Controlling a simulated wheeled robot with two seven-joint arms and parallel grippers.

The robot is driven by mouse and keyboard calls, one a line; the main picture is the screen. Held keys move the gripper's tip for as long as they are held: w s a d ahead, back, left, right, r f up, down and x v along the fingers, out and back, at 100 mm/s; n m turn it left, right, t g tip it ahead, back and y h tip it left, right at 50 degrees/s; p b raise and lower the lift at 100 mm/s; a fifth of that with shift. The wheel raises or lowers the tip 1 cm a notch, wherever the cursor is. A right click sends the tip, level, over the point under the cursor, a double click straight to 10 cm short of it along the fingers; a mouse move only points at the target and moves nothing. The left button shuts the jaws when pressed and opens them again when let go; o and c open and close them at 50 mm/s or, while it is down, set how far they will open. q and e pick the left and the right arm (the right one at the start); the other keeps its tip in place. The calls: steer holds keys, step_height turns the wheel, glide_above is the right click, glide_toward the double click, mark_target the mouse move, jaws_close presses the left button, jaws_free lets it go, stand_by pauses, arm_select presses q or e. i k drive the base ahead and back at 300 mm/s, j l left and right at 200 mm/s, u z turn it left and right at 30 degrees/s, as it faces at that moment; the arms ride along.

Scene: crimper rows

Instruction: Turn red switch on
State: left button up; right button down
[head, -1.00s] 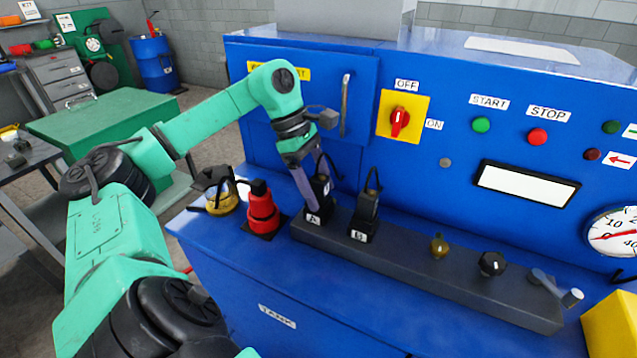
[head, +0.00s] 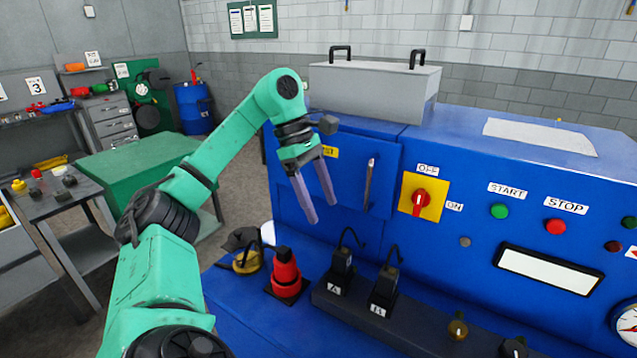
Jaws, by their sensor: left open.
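The red rotary switch (head: 420,200) sits on a yellow plate (head: 433,184) on the blue machine's front panel. Its label OFF is above and ON is to its right; the knob stands roughly upright, slightly tilted. My left gripper (head: 322,212) is open and empty, fingers pointing down, in front of the panel door to the left of the switch. It is apart from the switch. My right gripper does not show.
A vertical door handle (head: 369,184) stands between my left gripper and the switch. Below are a red bottle-like object (head: 286,274) and blocks A (head: 342,272) and B (head: 384,290) with hooked cables. Green START (head: 499,212) and red STOP (head: 555,227) buttons lie to the right.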

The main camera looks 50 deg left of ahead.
mark_target(420, 198)
steer(key=k, duration=1.5)
